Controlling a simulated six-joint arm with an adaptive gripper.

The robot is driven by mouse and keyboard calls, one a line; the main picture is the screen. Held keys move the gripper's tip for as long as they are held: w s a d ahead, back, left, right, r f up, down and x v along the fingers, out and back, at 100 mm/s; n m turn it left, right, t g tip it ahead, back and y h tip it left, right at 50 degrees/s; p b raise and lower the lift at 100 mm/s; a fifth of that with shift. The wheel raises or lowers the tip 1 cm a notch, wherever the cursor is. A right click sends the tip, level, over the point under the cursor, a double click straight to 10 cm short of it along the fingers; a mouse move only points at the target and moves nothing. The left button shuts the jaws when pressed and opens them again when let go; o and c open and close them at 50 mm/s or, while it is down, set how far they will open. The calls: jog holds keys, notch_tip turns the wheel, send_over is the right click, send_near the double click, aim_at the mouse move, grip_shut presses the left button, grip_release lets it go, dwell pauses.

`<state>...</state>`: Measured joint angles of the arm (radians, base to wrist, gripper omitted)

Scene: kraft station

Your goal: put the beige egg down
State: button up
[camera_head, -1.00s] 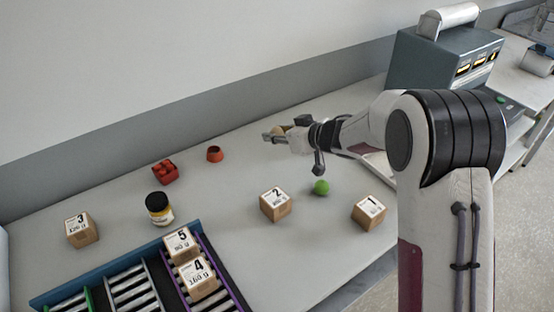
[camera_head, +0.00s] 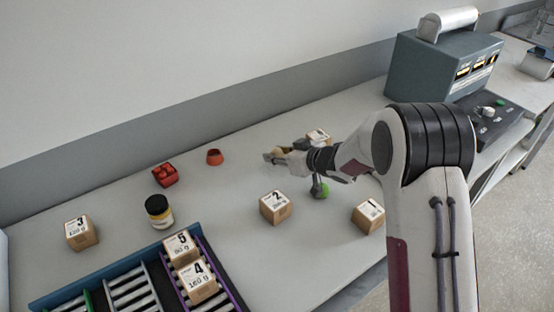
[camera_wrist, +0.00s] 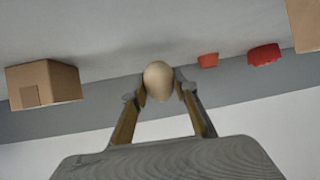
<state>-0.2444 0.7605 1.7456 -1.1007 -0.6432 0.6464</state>
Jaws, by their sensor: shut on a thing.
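The beige egg (camera_wrist: 158,80) is between the two fingertips of my gripper (camera_wrist: 160,92) in the wrist view. My gripper is shut on it. In the head view my gripper (camera_head: 276,156) is low over the middle of the table, and only a small part of the egg shows there. I cannot tell whether the egg touches the table (camera_head: 240,190).
A small red-orange bowl (camera_head: 214,157), red block (camera_head: 165,175) and dark jar (camera_head: 159,210) stand to the left. Box 2 (camera_head: 275,207), box 1 (camera_head: 368,215) and a partly hidden green ball (camera_head: 323,190) are nearer. Another box (camera_head: 318,137) stands behind my arm.

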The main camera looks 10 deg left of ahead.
jog(key=shift+f, duration=1.05)
jog(key=shift+f, duration=0.1)
jog(key=o, duration=0.8)
jog(key=shift+o, duration=0.2)
jog(key=shift+d, duration=0.1)
jog(key=shift+v, duration=6)
